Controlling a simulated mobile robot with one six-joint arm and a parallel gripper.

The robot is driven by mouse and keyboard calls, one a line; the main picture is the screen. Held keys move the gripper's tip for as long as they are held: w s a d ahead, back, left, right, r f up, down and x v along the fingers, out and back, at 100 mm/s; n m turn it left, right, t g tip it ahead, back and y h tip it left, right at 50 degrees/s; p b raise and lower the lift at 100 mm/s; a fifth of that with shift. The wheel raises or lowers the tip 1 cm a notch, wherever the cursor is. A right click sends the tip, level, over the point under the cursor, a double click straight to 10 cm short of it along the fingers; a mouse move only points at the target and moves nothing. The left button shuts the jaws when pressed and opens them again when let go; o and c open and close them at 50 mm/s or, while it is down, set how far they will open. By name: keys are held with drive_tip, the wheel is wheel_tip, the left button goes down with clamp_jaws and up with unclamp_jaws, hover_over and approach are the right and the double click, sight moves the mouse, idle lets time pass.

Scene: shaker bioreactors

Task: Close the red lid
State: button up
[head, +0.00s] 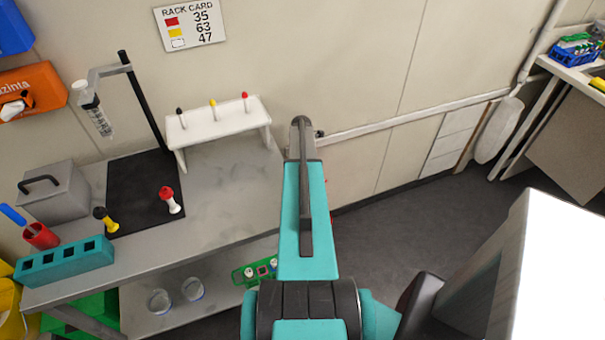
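Another red-topped piece (245,97) stands in the white rack (212,124) at the back of the bench, beside a yellow-topped one and a black-topped one. My turquoise arm rises in the middle of the picture, right of the bench, apart from the red-lidded vessel. My gripper's fingers do not show.
A black stand (145,100) holds a clear tube above. A grey box (54,192), red cup (40,236) and teal rack (64,262) fill the left end. The bench right of the mat is clear.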

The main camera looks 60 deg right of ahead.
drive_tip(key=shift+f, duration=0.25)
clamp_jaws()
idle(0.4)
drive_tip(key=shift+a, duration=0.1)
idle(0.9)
